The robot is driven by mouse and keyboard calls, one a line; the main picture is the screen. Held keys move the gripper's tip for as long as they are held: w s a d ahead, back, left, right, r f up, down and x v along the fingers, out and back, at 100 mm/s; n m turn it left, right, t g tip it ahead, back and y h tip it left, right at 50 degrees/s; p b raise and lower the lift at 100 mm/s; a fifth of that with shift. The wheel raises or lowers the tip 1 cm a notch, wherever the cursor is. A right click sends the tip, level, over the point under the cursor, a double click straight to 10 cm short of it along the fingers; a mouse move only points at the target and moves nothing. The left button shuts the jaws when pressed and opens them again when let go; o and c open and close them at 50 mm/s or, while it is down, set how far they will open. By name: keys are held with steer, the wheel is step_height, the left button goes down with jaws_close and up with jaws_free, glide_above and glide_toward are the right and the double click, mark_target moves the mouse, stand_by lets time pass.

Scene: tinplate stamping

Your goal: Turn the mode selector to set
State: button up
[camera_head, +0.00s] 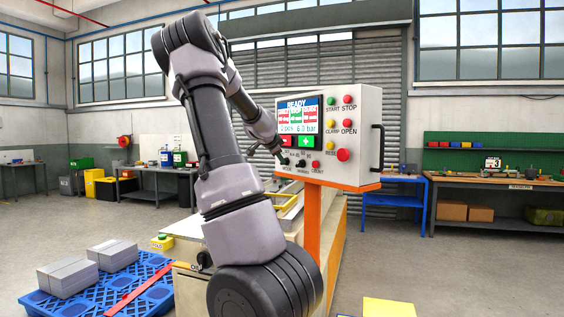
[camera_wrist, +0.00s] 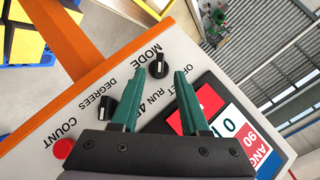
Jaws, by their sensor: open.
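The mode selector (camera_wrist: 158,66) is a small black knob with a pale mark, beside the printed word MODE on the light grey control panel (camera_head: 364,110). Its labels OFF, SET and RUN are partly covered by my gripper; which one it points at I cannot tell. My gripper (camera_wrist: 160,71) is open, with its two teal fingers pointing at the panel. In the wrist view the selector shows between the fingertips, with gaps at both sides. How far short of it the tips are, I cannot tell. In the head view, my gripper (camera_head: 281,153) is at the panel's lower left.
A second black knob (camera_wrist: 104,104) marked DEGREES and a red COUNT button (camera_wrist: 63,148) are close by. The panel's screen (camera_head: 298,115) reads READY. Red and green buttons (camera_head: 306,141) are below it. Orange post (camera_head: 312,220) supports the panel.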

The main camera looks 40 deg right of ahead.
steer(key=shift+x, duration=2.15)
jaws_close()
